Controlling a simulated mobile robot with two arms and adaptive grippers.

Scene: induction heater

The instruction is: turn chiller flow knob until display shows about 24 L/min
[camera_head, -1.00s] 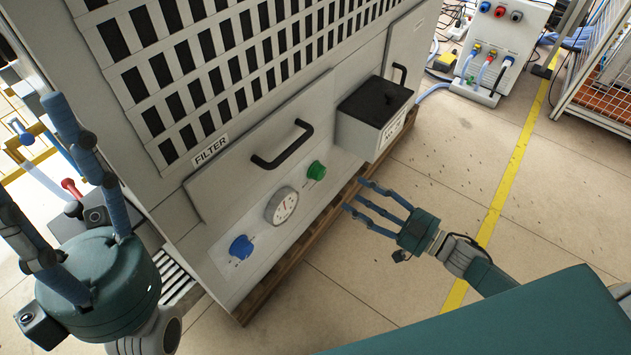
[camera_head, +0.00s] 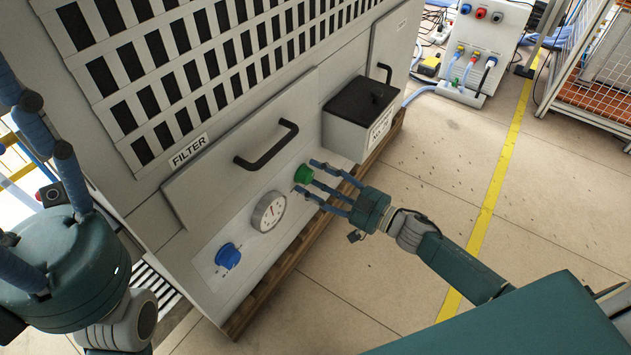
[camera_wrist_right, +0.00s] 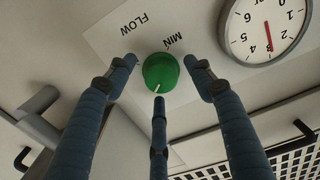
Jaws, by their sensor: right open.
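The green flow knob (camera_head: 303,174) sits on the chiller's lower front panel, right of the round gauge (camera_head: 269,212). In the right wrist view the knob (camera_wrist_right: 160,73) has a pale pointer line and stands beside the words FLOW and MIN. My right gripper (camera_head: 318,180) is open, its three fingers spread around the knob's sides; I cannot tell whether they touch it. The gauge (camera_wrist_right: 268,28) shows a red needle in the wrist view. My left gripper (camera_head: 40,180) is at the left edge, its fingers pointing up, away from the panel. No numeric flow display is readable.
A blue knob (camera_head: 228,256) is left of the gauge. A black handle (camera_head: 267,146) sticks out above the knobs. A grey box with a black lid (camera_head: 361,100) juts out at right. The chiller stands on a wooden pallet (camera_head: 290,262).

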